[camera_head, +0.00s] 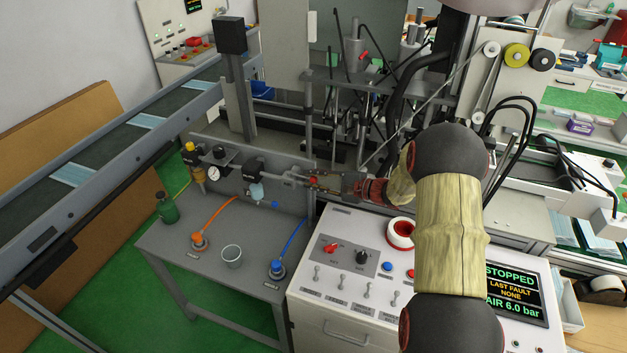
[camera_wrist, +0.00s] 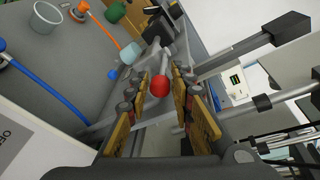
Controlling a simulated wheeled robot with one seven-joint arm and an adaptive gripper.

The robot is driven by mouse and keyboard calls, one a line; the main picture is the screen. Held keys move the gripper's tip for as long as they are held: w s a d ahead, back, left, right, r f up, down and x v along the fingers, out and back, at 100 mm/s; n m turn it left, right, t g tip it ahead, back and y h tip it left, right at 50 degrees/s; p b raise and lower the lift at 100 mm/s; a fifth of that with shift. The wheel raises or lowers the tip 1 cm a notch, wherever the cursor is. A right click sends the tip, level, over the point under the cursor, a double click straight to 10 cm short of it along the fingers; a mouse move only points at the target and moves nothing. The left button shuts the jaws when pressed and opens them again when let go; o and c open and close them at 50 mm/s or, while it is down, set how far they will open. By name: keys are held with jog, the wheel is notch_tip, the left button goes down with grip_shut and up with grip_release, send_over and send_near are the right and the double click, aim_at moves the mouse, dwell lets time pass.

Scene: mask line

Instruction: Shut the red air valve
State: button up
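The red air valve shows as a round red knob (camera_wrist: 160,86) on a grey lever in the wrist view. In the head view its red end (camera_head: 313,180) is small, at the right end of the pipework on the grey panel. My gripper (camera_head: 322,182) reaches in from the right at that end. In the wrist view my gripper (camera_wrist: 160,75) is open, one finger on each side of the knob. I see gaps between the knob and both fingers. In the head view the fingers partly hide the lever.
A grey bench (camera_head: 190,245) holds a green bottle (camera_head: 167,208), a white cup (camera_head: 232,257) and orange and blue hoses. A control box (camera_head: 345,265) with switches stands below my arm. A screen (camera_head: 512,290) reads STOPPED and AIR 6.0 bar. A conveyor (camera_head: 105,165) runs along the left.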

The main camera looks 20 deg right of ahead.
grip_shut()
